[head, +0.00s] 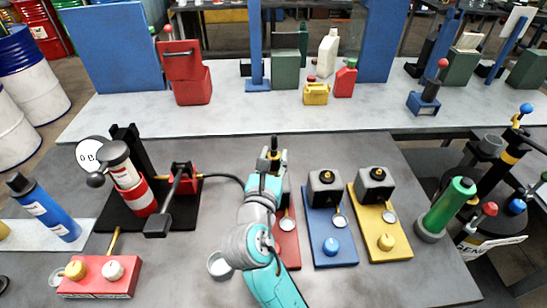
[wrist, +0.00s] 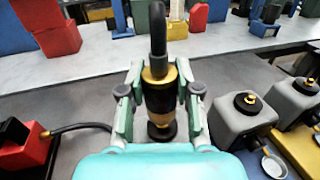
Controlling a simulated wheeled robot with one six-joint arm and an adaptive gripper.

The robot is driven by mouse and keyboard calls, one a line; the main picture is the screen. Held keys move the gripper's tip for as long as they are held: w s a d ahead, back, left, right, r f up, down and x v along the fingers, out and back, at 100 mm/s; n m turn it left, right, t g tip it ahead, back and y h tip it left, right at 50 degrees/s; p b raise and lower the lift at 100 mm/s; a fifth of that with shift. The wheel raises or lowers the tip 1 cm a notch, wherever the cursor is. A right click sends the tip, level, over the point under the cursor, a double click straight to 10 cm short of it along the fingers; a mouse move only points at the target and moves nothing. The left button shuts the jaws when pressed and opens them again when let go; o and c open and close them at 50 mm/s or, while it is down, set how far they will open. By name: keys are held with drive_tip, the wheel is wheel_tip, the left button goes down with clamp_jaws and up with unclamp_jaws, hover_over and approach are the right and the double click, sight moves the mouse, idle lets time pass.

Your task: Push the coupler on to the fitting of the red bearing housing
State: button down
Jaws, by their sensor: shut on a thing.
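My gripper (head: 271,163) is shut on the coupler (wrist: 159,88), a black and gold cylinder with a black hose bending up from its top. The coupler's top also shows in the head view (head: 274,143). It is held upright between the two fingers. Directly below it in the wrist view is a gold part on a black ring (wrist: 162,131), like the tops of the neighbouring housings. I cannot tell whether coupler and fitting touch or are engaged. The red base plate (head: 286,246) shows beside my arm; the grey housing on it is mostly hidden by my gripper and arm.
Blue (head: 322,225) and yellow (head: 378,222) plates with grey housings stand just right. A red pump (head: 183,178) with a lever and black hose stands left, beside a red-and-white cylinder (head: 135,185). A green bottle (head: 450,203) stands far right. The front right table is clear.

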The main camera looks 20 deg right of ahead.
drive_tip(key=shift+f, duration=1)
idle(0.5)
drive_tip(key=c, duration=0.7)
unclamp_jaws()
drive_tip(key=v, duration=1.2)
drive_tip(key=shift+s+f, duration=0.1)
